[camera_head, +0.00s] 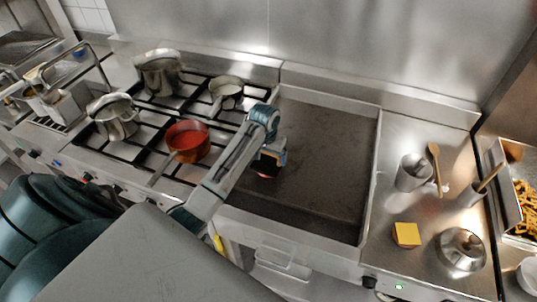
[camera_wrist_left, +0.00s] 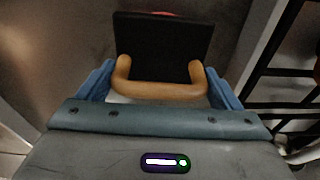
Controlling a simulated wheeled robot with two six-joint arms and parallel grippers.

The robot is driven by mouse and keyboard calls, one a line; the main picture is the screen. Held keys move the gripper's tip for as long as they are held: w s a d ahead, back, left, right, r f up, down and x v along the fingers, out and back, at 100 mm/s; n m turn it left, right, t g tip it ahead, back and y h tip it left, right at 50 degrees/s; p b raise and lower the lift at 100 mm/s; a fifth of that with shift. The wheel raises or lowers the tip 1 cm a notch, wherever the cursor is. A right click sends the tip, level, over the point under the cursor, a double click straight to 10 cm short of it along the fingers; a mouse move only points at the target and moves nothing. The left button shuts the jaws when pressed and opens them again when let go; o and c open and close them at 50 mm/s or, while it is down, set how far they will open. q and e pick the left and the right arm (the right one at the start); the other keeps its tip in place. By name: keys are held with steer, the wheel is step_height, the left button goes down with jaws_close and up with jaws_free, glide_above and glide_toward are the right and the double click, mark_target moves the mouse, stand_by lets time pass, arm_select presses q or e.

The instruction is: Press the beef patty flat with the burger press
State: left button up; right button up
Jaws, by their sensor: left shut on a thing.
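The burger press is a black plate (camera_wrist_left: 165,45) with a tan wooden handle. My left gripper (camera_wrist_left: 158,85) is shut on the handle, with a blue finger on each side. In the head view the press (camera_head: 266,163) is mostly covered by my left gripper (camera_head: 274,148), over the left part of the griddle. The beef patty (camera_head: 266,177) shows as a thin red edge just under the press; a red sliver of it (camera_wrist_left: 163,13) also shows past the plate's far edge in the left wrist view. I cannot tell whether plate and patty touch. My right gripper is out of view.
The griddle (camera_head: 325,150) is otherwise bare, with raised metal walls. Left of it a gas hob holds several pots and a red-filled pan (camera_head: 188,140). On the right counter stand a yellow-topped block (camera_head: 406,234), a metal pot (camera_head: 461,249) and utensil holders (camera_head: 413,172).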

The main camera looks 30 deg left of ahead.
arm_select(q)
steer(key=shift+f, duration=0.15)
stand_by(0.3)
steer(key=shift+f, duration=0.25)
steer(key=shift+s+f, duration=0.15)
steer(key=shift+f, duration=0.1)
stand_by(0.6)
steer(key=shift+d+r, duration=0.1)
steer(key=shift+w+r, duration=0.2)
steer(key=shift+r, duration=3.35)
steer(key=shift+f, duration=0.1)
